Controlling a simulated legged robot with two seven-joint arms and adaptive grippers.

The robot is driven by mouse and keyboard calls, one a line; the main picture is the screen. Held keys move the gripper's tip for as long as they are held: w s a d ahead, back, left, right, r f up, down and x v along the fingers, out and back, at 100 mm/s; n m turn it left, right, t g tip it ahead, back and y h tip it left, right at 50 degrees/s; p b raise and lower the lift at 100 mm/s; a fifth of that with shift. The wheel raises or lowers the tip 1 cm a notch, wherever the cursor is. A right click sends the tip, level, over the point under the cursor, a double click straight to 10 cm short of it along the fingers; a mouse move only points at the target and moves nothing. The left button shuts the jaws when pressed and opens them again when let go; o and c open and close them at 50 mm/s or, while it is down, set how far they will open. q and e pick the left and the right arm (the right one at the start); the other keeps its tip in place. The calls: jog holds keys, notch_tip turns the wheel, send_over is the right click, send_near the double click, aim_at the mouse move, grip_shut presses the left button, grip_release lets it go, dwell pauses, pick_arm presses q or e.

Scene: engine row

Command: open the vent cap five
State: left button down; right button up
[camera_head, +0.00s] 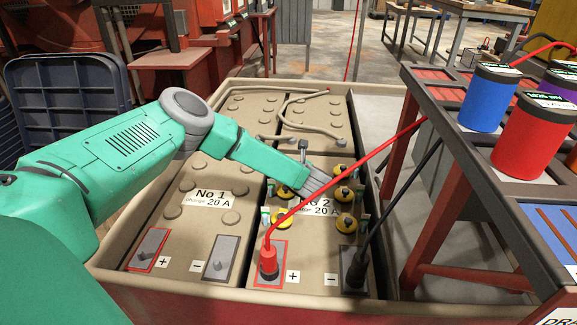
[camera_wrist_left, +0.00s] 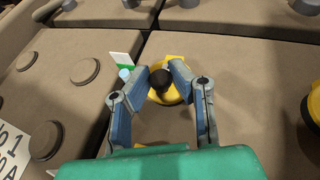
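In the left wrist view a yellow vent cap (camera_wrist_left: 165,97) with a dark round knob (camera_wrist_left: 162,79) sits on the tan battery top. My left gripper (camera_wrist_left: 163,74) has its two blue-grey fingers drawn in on either side of the knob, apparently touching it. In the head view my green left arm reaches over battery No 2 (camera_head: 318,258), and its hand hides the held cap and the fingertips. Other yellow caps show there, such as one at the front left (camera_head: 281,220) and one at the front right (camera_head: 346,222). I cannot read any cap number. My right gripper is out of view.
A red lead clamp (camera_head: 268,262) and a black one (camera_head: 355,268) sit on the front terminals. The red cable (camera_head: 380,150) crosses close to the caps. Battery No 1 (camera_head: 182,238) stands at left. A red bench (camera_head: 425,245) with coloured cans stands at right.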

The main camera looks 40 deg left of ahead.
pick_arm(q)
jog(key=shift+s+d+f, duration=0.1)
jog(key=shift+s, duration=0.05)
jog(key=shift+d+r, duration=0.2)
jog(key=shift+d, duration=0.05)
jog(key=shift+a+g+p, duration=0.2)
jog(key=shift+g+p, duration=0.1)
jog(key=shift+w+r+m+g+h+p, duration=0.3)
jog(key=shift+w+r+g+h+p, duration=0.15)
jog(key=shift+r+g+h+p, duration=0.35)
jog(key=shift+w+a+r+g+h+p, duration=0.3)
jog(key=shift+w+g+h+p, duration=0.1)
jog(key=shift+g+h+p, duration=0.1)
jog(key=shift+w+a+r+m+g+h, duration=0.25)
jog(key=shift+w+m+g+h, duration=0.2)
jog(key=shift+g, duration=0.25)
jog(key=shift+w+a+r+m+g+h+b, duration=0.2)
jog(key=shift+w+g+h+b, duration=0.3)
jog(key=shift+b, duration=0.3)
jog(key=shift+w+a+r+m+g+h+b, duration=0.2)
jog(key=shift+g+h+b, duration=0.25)
jog(key=shift+g+b, duration=0.3)
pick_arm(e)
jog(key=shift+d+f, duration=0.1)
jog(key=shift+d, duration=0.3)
pick_arm(q)
jog(key=shift+w, duration=0.15)
